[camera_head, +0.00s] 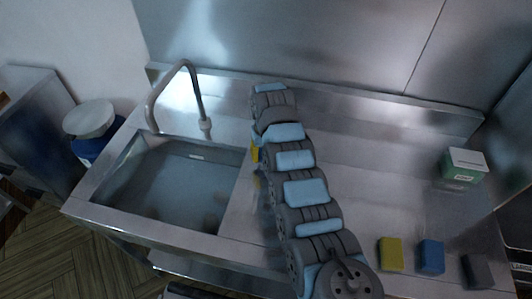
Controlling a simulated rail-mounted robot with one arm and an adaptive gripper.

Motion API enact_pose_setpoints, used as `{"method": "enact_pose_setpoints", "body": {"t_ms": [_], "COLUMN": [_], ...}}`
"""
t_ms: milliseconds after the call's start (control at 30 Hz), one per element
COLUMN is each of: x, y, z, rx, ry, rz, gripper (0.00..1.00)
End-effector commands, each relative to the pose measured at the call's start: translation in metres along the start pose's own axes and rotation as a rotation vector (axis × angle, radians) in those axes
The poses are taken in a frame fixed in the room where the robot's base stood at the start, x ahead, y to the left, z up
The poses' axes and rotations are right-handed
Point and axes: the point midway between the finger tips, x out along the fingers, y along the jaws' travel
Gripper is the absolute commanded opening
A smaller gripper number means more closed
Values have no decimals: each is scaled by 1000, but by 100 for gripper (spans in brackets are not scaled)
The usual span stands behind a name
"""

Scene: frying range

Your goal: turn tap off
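The tap is a grey gooseneck pipe (182,66) arching above the back of the sink (165,185). One end comes down near the sink's back left corner, and the other ends in a pale collar further right. I cannot make out a handle or a stream of water. The basin floor looks grey with dim blotches. My arm stretches from the bottom across the counter to the right of the sink, its far end near the back wall. My gripper cannot be made out; the arm hides the area behind it.
A yellow sponge (390,254), a blue sponge (431,256) and a dark block (477,271) lie at the counter's front right. A green and white box (464,165) stands behind them. A white-lidded blue container (90,120) stands left of the sink. A small yellow patch shows beside my arm.

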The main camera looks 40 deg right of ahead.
Motion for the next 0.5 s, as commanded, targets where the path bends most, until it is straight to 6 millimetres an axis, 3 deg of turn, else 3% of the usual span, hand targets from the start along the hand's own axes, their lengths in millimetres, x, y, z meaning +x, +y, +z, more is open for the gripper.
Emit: {"method": "enact_pose_setpoints", "body": {"t_ms": [500], "x": [1], "y": [-1], "z": [0], "rx": [229], "ry": [0], "rz": [1], "gripper": [21]}}
